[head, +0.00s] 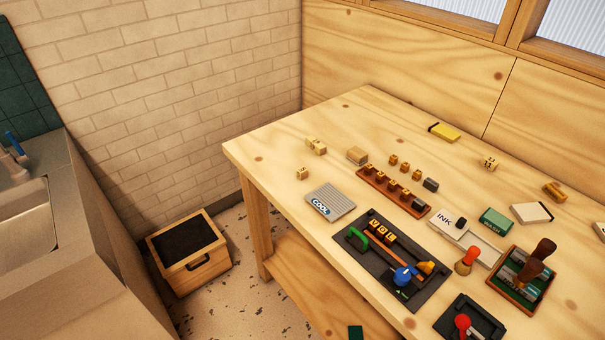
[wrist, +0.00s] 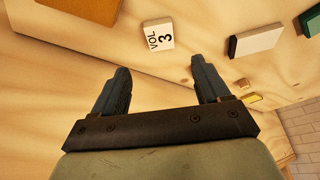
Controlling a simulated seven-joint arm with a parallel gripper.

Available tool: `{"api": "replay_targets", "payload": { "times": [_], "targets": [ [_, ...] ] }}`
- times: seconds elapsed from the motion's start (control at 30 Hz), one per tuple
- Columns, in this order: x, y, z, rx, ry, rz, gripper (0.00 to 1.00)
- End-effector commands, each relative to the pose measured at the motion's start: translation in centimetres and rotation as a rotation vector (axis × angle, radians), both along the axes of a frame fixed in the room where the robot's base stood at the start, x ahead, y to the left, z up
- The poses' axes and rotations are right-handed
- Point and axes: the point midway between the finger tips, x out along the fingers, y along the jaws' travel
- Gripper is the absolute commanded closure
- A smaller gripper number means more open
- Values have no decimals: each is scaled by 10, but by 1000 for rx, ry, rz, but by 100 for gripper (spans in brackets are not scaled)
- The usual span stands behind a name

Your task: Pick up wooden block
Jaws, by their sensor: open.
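My gripper (wrist: 161,72) is open and empty, with its two dark fingers apart in the wrist view. A pale block marked "VOL 3" (wrist: 159,36) lies just beyond the fingertips, a little above the gap between them and not touched. In the head view, a wooden block with dark markings (head: 489,163) sits near the back of the table. I cannot tell for sure which head-view block is the marked one. My gripper does not show in the head view.
The wooden table (head: 275,140) holds a rack of small blocks (head: 393,192), a dark tray (head: 385,262), a white box (head: 531,212), a green box (head: 495,221) and a stamp holder (head: 524,280). A yellow box (head: 444,131) lies near the panel wall.

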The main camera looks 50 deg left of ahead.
Motion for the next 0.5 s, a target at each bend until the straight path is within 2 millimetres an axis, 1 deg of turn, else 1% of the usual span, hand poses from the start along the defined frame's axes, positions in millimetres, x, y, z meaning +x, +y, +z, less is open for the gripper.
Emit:
{"api": "replay_targets", "payload": {
  "times": [0.03, 0.17, 0.4, 0.47, 0.5],
  "targets": [
    [0, 0, 0, 0, 0, 0, 30],
    [0, 0, 0, 0, 0, 0, 43],
    [0, 2, 0, 0, 0, 2, 43],
    [0, 8, 0, 0, 0, 10, 43],
    [0, 15, 0, 0, 0, 18, 43]
  ]
}}
